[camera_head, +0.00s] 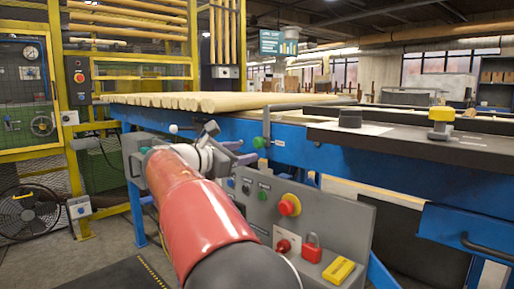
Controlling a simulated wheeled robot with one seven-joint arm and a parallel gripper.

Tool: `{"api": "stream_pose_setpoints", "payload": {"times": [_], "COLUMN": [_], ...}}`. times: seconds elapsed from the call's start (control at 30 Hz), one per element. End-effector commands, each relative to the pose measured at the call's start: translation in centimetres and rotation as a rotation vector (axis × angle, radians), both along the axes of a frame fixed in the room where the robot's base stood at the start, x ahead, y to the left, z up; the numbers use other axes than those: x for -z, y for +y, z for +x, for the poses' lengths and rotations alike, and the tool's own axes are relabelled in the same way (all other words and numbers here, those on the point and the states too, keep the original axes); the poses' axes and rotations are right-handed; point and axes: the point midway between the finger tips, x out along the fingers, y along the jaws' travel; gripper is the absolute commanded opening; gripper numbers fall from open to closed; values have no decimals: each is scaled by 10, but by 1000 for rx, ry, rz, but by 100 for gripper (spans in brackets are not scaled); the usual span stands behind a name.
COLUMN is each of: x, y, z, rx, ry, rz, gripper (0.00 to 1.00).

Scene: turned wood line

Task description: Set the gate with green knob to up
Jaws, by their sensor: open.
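A green knob (260,142) sits on the front side of the blue line frame, right of the picture's middle. A dark upright bar rises just above it and meets a dark horizontal bar (310,104) near the table top. I cannot tell from this view whether this gate is up or down. My red and grey arm reaches forward from the bottom. My gripper (239,153) is small in view, with two purple fingers apart and no object visible between them. It appears left of and slightly below the green knob, not visibly touching it.
A grey control panel (328,225) stands close below, with a red stop button (290,205), a red padlock (312,248) and a yellow block (338,270). Turned wooden poles (215,101) lie on the blue line. A dark worktop (420,139) holds a yellow knob (441,122).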

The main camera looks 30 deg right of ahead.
Motion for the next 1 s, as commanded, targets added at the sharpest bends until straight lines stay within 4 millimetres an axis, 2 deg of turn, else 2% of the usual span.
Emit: {"api": "stream_pose_setpoints", "payload": {"times": [0.07,0.17,0.43,0.6,0.97,1.0], "x": [-7,-11,-10,-10,-10,-10], "y": [5,-2,-43,-61,-66,-66], "z": [6,10,24,31,33,33], "rx": [3,7,7,5,3,3], "ry": [17,21,21,22,20,20], "rz": [-51,-71,-67,-65,-64,-64], "gripper": [52,52,52,52,52,46]}}
